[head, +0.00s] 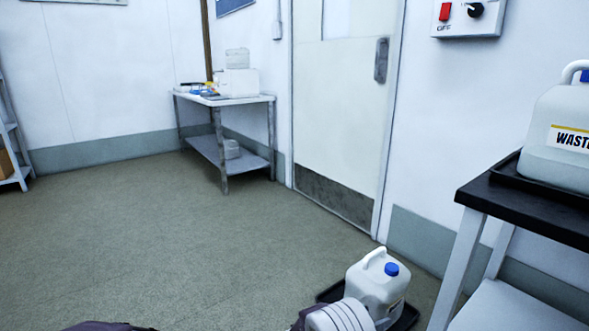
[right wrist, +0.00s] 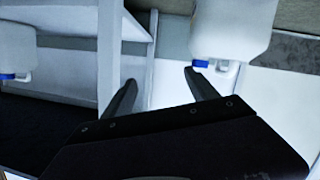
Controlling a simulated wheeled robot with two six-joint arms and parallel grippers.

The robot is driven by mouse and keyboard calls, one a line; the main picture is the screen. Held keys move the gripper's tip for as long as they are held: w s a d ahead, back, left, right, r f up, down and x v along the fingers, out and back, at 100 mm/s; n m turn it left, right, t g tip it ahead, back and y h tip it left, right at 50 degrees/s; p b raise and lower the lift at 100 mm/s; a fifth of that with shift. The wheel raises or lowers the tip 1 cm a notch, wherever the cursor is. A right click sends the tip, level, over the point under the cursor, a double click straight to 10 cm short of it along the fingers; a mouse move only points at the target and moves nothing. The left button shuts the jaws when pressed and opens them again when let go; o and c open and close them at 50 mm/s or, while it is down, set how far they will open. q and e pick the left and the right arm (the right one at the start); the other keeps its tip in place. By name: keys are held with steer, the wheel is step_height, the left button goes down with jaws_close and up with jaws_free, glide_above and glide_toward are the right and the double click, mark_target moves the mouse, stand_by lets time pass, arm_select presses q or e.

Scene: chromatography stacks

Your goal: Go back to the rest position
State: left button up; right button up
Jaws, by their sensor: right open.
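My right gripper (right wrist: 160,77) is open in the right wrist view, its two dark fingers apart with nothing between them. A white jug (right wrist: 232,28) with a blue cap shows beyond the right-hand fingertip; I cannot tell the exact gap. In the head view my ribbed white right arm (head: 340,316) comes in at the bottom, in front of a white jug (head: 376,284) with a blue cap, hiding part of it. The right fingertips cannot be made out there. My left gripper is not in view.
The floor jug stands on a black tray (head: 408,317). A black-topped bench (head: 470,196) at right bears a WASTE jug (head: 562,120). A grey side table (head: 262,98) stands by the door (head: 338,110). The floor at left and centre is clear.

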steer(key=s+d+r+n+g+y+p, duration=0.35)
steer(key=s+r+g+p, duration=0.3)
steer(key=s, duration=0.55)
steer(key=s+a+r+n+g+y+p, duration=0.1)
steer(key=s+a+r+n+y+p, duration=0.3)
steer(key=s+r+y+p, duration=0.55)
steer(key=s+a+r+p, duration=0.1)
steer(key=s+r+p, duration=0.1)
steer(key=r+p, duration=1.8)
steer(key=s+a+r+t+p, duration=0.1)
steer(key=s+a+r+p, duration=0.1)
steer(key=r+p, duration=1.8)
step_height(320, 180, up, 4)
steer(key=shift+a+f+n+y, duration=0.2)
steer(key=shift+a+n+y, duration=0.05)
steer(key=shift+n+y, duration=0.1)
